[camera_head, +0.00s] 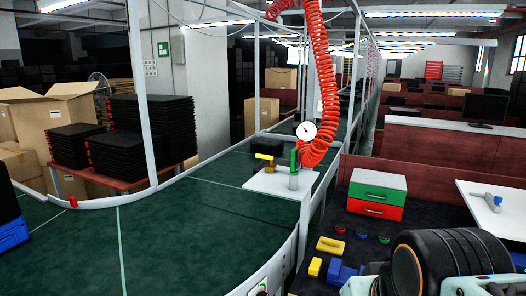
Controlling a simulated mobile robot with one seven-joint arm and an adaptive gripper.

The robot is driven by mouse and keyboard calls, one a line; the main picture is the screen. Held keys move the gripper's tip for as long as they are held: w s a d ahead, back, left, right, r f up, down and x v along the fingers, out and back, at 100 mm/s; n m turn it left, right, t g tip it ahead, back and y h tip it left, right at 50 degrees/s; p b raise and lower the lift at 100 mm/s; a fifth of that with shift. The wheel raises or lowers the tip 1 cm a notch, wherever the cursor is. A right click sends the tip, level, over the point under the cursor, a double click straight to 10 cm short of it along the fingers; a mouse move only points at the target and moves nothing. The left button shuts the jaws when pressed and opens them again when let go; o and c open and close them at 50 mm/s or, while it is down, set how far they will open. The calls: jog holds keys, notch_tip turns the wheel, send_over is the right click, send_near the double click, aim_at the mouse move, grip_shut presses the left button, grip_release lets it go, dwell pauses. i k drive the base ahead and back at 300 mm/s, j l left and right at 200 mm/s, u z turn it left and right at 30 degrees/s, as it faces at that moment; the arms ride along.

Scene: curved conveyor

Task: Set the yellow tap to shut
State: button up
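The yellow tap (264,157) stands on a white plate (270,185) near the middle of the picture, beside the conveyor. Its short yellow handle lies about level, above a small brass-coloured body. Whether this handle position is open or shut cannot be told. A green tap (294,159) with an upright handle stands just to its right on a grey pipe. My gripper's fingers cannot be made out; dark rounded and pale parts at the lower right may belong to my arm, well apart from the yellow tap.
A red coiled hose (326,90) hangs by a round gauge (306,131), close to the taps. The green conveyor (170,225) curves past on the left. A dark bench (350,222) at right holds a green-and-red drawer box (376,195) and several small coloured items.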

aim_at(271, 159)
jog(key=i+j+u, duration=0.1)
jog(key=i, duration=0.5)
jog(key=i+j+u, duration=0.1)
jog(key=i, duration=0.55)
jog(key=i+l+u, duration=0.1)
jog(key=i, duration=0.25)
jog(key=j, duration=0.25)
jog(key=l+z, duration=0.15)
jog(key=i+l+u, duration=0.2)
jog(key=k, duration=0.1)
